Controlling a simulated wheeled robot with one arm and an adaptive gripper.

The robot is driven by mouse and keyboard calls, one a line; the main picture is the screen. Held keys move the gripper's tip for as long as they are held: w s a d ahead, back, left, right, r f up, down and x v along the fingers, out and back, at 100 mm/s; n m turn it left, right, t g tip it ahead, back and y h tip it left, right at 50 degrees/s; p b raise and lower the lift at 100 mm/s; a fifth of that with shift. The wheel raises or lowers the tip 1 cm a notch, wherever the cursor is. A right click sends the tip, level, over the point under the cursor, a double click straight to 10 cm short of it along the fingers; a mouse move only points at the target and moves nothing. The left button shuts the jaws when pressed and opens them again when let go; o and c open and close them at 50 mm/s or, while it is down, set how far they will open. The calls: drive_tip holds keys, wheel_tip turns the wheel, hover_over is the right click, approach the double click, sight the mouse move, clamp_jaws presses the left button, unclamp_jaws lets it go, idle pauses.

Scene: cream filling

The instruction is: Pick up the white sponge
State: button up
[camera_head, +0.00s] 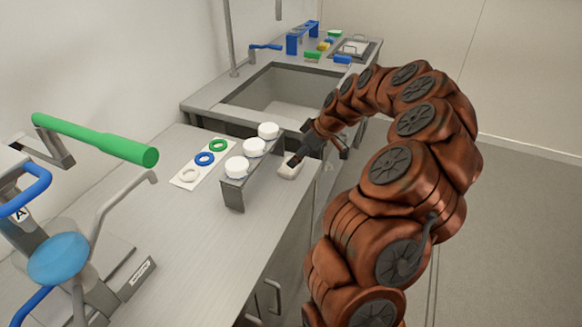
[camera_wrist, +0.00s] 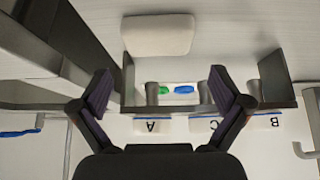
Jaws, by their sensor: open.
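The white sponge (camera_wrist: 158,35) lies flat on the grey counter, a pale block with rounded corners at the top of the wrist view. In the head view the sponge (camera_head: 289,171) is partly hidden by my gripper (camera_head: 318,155), right of the rack with white-topped items. My gripper also shows in the wrist view (camera_wrist: 162,86), its two dark fingers spread apart and nothing between them. The sponge appears beyond the fingertips there, apart from both fingers.
A metal rack (camera_head: 233,193) with white round items (camera_head: 254,147) stands close left of the sponge. A white plate (camera_head: 178,182) with coloured rings lies behind it. The sink (camera_head: 262,92) lies beyond. A green-handled device (camera_head: 95,138) stands at left.

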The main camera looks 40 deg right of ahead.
drive_tip(key=shift+s+d+f+p+x, duration=0.15)
drive_tip(key=shift+p+x, duration=0.15)
drive_tip(key=shift+x, duration=0.6)
drive_tip(key=shift+s+d+f+p+x, duration=0.1)
drive_tip(key=shift+p+x, duration=0.25)
drive_tip(key=shift+x, duration=0.55)
drive_tip(key=shift+s+d+f+p+x, duration=0.15)
drive_tip(key=shift+p+x, duration=0.15)
drive_tip(key=shift+x, duration=0.55)
drive_tip(key=shift+a, duration=0.1)
drive_tip(key=c, duration=0.8)
drive_tip(key=shift+r, duration=0.1)
drive_tip(key=shift+c, duration=0.2)
drive_tip(key=shift+w+r+b, duration=0.1)
drive_tip(key=shift+r+b, duration=0.65)
drive_tip(key=shift+r, duration=0.75)
drive_tip(key=shift+s+r, duration=0.2)
drive_tip(key=s+a+b, duration=0.2)
drive_tip(key=s+a, duration=0.1)
drive_tip(key=s, duration=0.4)
drive_tip(key=s+a+r+b, duration=0.1)
drive_tip(key=s+a+b, duration=0.1)
drive_tip(key=s+a, duration=0.2)
drive_tip(key=s, duration=0.2)
drive_tip(key=shift+s+a+r, duration=0.3)
drive_tip(key=shift+s, duration=0.05)
